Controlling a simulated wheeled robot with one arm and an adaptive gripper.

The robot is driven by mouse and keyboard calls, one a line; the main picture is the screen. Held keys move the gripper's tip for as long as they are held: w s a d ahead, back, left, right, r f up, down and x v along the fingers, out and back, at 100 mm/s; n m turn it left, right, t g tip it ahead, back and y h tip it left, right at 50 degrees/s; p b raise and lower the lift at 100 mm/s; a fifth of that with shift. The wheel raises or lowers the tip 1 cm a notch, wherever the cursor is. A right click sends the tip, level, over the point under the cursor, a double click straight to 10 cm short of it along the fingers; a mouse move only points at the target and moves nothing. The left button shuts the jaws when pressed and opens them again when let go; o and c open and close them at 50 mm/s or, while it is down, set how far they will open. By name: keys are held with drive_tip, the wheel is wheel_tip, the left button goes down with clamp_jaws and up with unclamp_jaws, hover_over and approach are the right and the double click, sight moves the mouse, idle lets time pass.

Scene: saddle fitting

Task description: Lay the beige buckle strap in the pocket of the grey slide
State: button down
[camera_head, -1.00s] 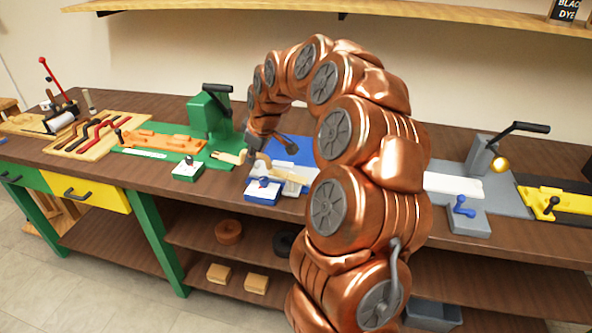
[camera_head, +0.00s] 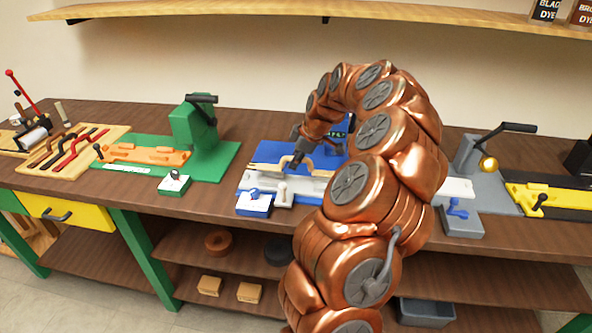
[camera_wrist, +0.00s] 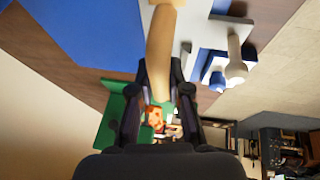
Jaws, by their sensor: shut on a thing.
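The beige buckle strap (camera_head: 264,167) is in my gripper (camera_head: 296,162), which is shut on it. In the wrist view the strap (camera_wrist: 161,45) runs upward in the picture from between the fingers of my gripper (camera_wrist: 160,78). The light grey slide (camera_head: 310,187) lies on the blue station (camera_head: 257,154), with a knob at its left. My gripper and the strap are above this slide in the head view. I cannot tell whether the strap touches it. The slide (camera_wrist: 198,22) also shows in the wrist view. My arm hides its right end, and its pocket is not clear.
A blue-handled clamp block (camera_head: 253,204) stands at the blue station's front. The green station (camera_head: 194,124) with an orange slide (camera_head: 146,155) is to the left. A grey station (camera_head: 481,204) and a yellow slide (camera_head: 541,199) are to the right. A shelf (camera_head: 248,14) hangs above.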

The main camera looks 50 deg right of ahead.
wheel_tip(320, 180, down, 4)
drive_tip(key=shift+s+f+p, duration=0.1)
drive_tip(key=shift+f+p, duration=0.1)
drive_tip(key=shift+p, duration=0.45)
drive_tip(key=shift+f+b, duration=0.25)
drive_tip(key=shift+b, duration=0.05)
drive_tip(key=c, duration=1.1)
unclamp_jaws()
drive_tip(key=shift+c, duration=0.2)
drive_tip(key=shift+r, duration=0.1)
